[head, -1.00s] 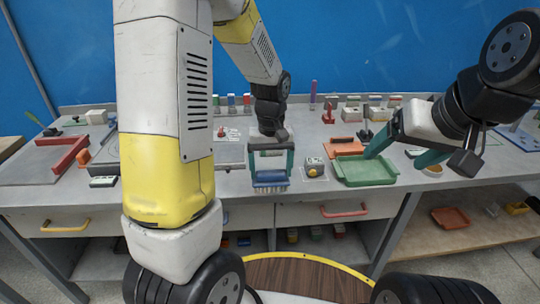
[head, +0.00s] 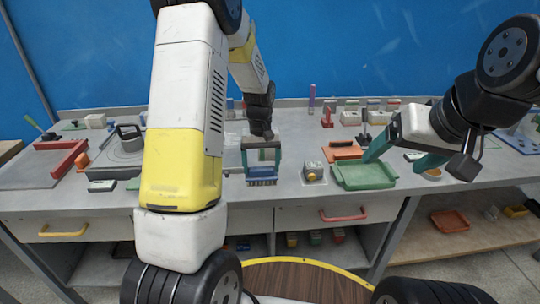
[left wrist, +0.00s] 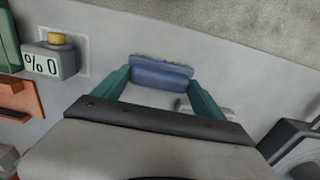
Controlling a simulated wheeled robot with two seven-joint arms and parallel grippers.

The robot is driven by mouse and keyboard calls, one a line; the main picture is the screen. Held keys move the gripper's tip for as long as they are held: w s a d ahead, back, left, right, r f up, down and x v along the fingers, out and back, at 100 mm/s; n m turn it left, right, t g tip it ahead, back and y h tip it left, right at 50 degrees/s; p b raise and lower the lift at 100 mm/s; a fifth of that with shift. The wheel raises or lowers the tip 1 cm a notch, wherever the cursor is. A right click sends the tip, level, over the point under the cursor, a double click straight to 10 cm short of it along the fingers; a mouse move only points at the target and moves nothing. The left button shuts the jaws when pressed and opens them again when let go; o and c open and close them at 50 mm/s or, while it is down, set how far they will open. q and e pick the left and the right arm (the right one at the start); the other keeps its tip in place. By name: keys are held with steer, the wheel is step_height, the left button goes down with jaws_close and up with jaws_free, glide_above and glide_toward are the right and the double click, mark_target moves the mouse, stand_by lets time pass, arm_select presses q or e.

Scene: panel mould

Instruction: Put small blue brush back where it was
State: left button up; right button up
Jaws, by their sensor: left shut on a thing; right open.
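The small blue brush (head: 262,173) is between the fingers of my left gripper (head: 262,168), near the front edge of the grey bench in the head view. Its pale bristles point down; I cannot tell whether they touch the bench. In the left wrist view the blue brush (left wrist: 162,75) lies crosswise between the teal fingertips (left wrist: 161,80), which are shut on it. My right gripper (head: 404,158) is open and empty, above the bench by the green tray. The place where the brush was is not clearly identifiable.
A grey block with a yellow knob (head: 313,172) stands close to the right of the brush, then a green tray (head: 365,185) and an orange tray (head: 340,153). Several small blocks line the back.

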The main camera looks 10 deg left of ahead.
mark_target(261, 168)
arm_select(q)
steer(key=shift+f, duration=0.1)
steer(key=o, duration=1.3)
steer(key=shift+c, duration=0.2)
step_height(261, 168, up, 12)
steer(key=s+r+m+t+h, duration=0.1)
steer(key=s+r+m+t, duration=0.15)
steer(key=s+r, duration=0.75)
steer(key=s+d+r+m+t+h, duration=0.1)
steer(key=s+d+t, duration=0.1)
steer(key=s, duration=1.2)
steer(key=shift+s+r+t, duration=0.15)
steer(key=shift+r+t, duration=0.25)
steer(key=shift+t, duration=0.45)
steer(key=shift+d, duration=0.1)
